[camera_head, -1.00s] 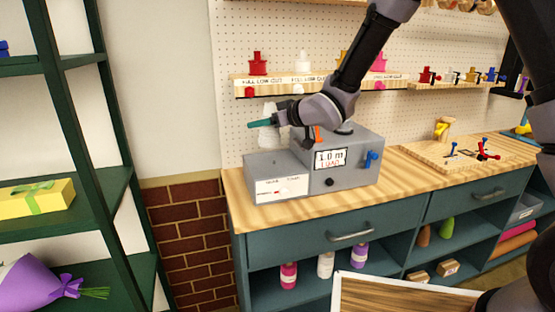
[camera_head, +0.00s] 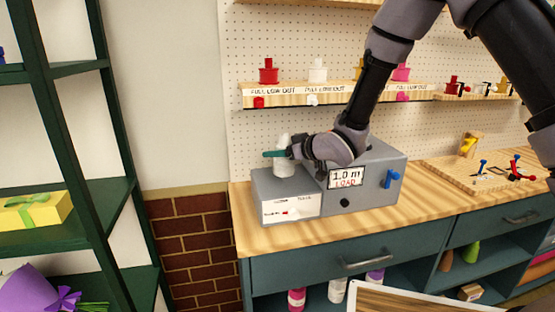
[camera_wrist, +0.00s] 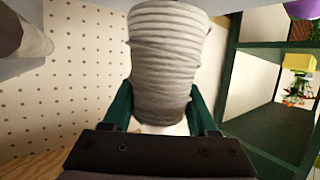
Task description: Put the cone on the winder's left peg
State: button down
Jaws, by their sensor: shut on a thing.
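A white thread-wound cone (camera_wrist: 168,60) fills the middle of the wrist view. My gripper (camera_wrist: 165,115) is shut on it, with a green finger on each side. In the head view the cone (camera_head: 284,165) stands about upright over the low left part of the grey winder (camera_head: 290,203), and my gripper (camera_head: 275,154) reaches it from the right. The winder's left peg is hidden, and I cannot tell whether the cone is around it or just above it. The winder's display reads "1.0 m LOAD".
The winder stands at the left end of the wooden counter (camera_head: 400,203). A wooden board with coloured pegs (camera_head: 490,175) lies to the right. A green rack (camera_head: 110,150) stands at left.

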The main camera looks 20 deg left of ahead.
notch_tip(320, 180, down, 2)
jog(key=shift+f, duration=0.15)
jog(key=shift+c, duration=0.9)
grip_release()
jog(key=shift+s+d+r, duration=0.15)
jog(key=shift+d+r, duration=0.05)
jog(key=shift+d, duration=0.1)
jog(key=v, duration=1.1)
